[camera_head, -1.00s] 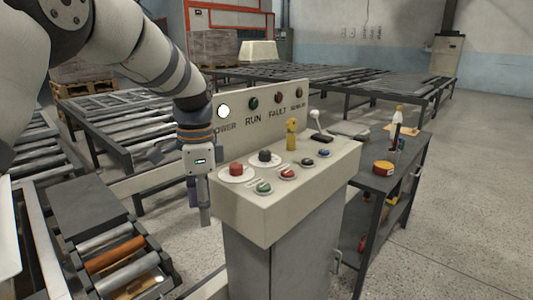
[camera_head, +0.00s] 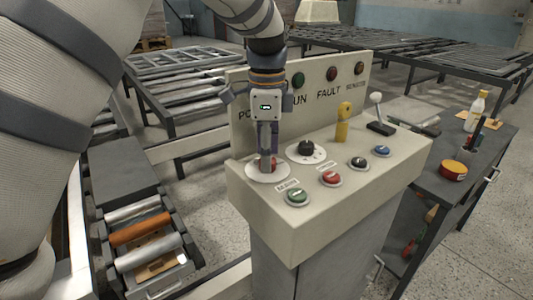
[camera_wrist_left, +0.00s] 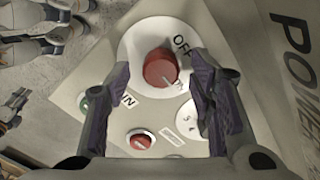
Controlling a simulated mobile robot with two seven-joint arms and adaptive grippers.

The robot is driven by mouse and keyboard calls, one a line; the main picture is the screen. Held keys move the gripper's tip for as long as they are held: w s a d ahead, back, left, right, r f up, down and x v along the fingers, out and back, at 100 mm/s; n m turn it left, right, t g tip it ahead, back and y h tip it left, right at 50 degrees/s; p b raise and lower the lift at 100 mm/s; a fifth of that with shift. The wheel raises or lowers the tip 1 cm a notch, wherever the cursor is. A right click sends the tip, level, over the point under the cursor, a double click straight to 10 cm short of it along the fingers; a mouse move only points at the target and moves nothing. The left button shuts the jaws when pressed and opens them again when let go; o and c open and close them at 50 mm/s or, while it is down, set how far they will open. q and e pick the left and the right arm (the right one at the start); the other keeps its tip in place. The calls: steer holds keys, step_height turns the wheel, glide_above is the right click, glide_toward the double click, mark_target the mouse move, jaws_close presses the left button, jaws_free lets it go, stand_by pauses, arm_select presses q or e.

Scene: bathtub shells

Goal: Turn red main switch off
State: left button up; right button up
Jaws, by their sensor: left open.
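The red main switch (camera_wrist_left: 160,68) is a round red knob on a white disc with OFF lettering, on the control panel (camera_head: 255,198). In the wrist view its pale pointer line aims to the lower right, away from OFF. My left gripper (camera_wrist_left: 160,100) is open, its two fingers on either side of the knob in that view; I cannot tell whether they touch it. In the head view the left gripper (camera_head: 268,155) points down over the knob and hides most of it. My right gripper is not in view.
A black knob (camera_head: 306,148) is close to the right of the red switch. The upright label board (camera_head: 310,95) stands close behind.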

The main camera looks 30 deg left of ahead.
arm_select(q)
steer(key=shift+f, duration=0.45)
steer(key=c, duration=1.2)
steer(key=shift+o, duration=0.2)
